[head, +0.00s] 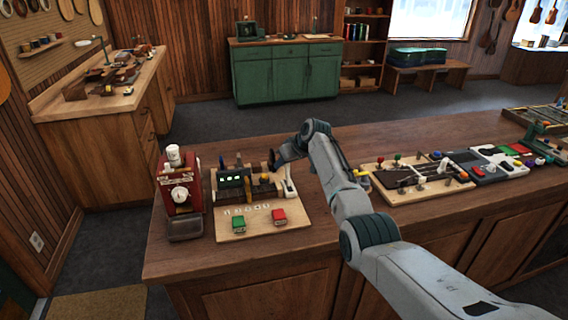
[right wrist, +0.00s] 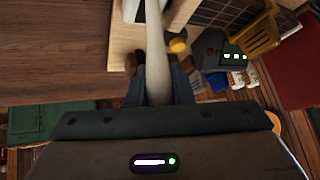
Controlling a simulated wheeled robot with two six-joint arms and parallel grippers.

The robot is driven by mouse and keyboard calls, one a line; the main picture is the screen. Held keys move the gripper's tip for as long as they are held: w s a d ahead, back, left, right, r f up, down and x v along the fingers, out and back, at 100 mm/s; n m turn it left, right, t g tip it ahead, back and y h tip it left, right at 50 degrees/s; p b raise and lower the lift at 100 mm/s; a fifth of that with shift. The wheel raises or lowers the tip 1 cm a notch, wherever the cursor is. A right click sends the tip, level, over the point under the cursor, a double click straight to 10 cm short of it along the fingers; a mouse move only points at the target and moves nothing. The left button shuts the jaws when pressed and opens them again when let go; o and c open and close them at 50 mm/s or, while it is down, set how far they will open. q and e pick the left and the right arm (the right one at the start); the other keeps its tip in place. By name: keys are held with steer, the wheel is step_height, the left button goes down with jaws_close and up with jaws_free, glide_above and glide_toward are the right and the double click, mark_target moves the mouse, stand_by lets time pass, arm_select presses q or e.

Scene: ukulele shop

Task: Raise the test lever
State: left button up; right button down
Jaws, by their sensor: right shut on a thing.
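The test board (head: 262,220) lies on the wooden counter, with a small panel of green lights (head: 231,180) and a green and a red block at its front. A pale lever (head: 290,186) stands near its right edge. My right gripper (head: 276,162) is at the lever's upper part. In the right wrist view the pale lever (right wrist: 155,45) runs between my fingers (right wrist: 155,88), which are shut on it; its gripped end is partly hidden. My left gripper is not in view.
A red machine with a dial (head: 178,190) stands left of the board. Another board with colored knobs (head: 415,180) lies to the right, beyond my forearm. A yellow knob (right wrist: 178,45) is close beside the lever. The counter's front strip is clear.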

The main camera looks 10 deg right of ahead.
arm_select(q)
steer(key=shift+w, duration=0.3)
arm_select(e)
steer(key=shift+w+f+g, duration=0.2)
steer(key=shift+w+g, duration=0.05)
steer(key=shift+g, duration=0.15)
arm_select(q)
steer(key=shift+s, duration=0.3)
arm_select(e)
steer(key=c, duration=1.3)
jaws_free()
steer(key=shift+w, duration=0.1)
arm_select(q)
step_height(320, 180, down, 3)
steer(key=b, duration=0.3)
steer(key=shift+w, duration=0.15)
arm_select(e)
steer(key=v, duration=1)
steer(key=shift+d+r, duration=0.15)
steer(key=shift+r, duration=0.15)
